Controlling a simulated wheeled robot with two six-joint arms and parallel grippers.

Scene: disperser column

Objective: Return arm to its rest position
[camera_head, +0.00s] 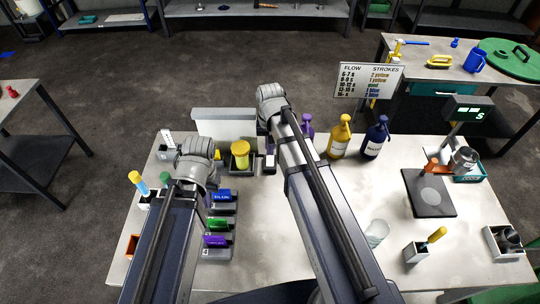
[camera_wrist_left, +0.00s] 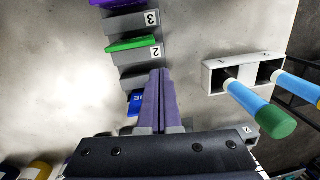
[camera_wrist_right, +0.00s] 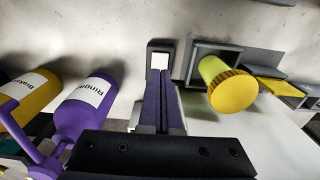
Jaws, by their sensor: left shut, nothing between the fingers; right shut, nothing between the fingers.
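My left arm reaches in over the left of the white table (camera_head: 320,240), its wrist above the row of labelled slots. In the left wrist view my left gripper (camera_wrist_left: 160,75) is shut and empty, beside the blue piece (camera_wrist_left: 135,104) and the green piece (camera_wrist_left: 132,43) in the slots. My right arm reaches over the table's middle to its back. In the right wrist view my right gripper (camera_wrist_right: 160,75) is shut and empty, between the yellow cup (camera_wrist_right: 228,88) in its grey holder and the purple bottle (camera_wrist_right: 88,107). In the head view, the arms hide both fingertips.
Yellow (camera_head: 340,138) and dark blue (camera_head: 375,138) bottles stand right of my right arm. A glass (camera_head: 377,233), a holder with a yellow-handled tool (camera_head: 437,235) and a black plate (camera_head: 428,193) occupy the right side. A white holder with blue tubes (camera_wrist_left: 215,75) stands near my left gripper.

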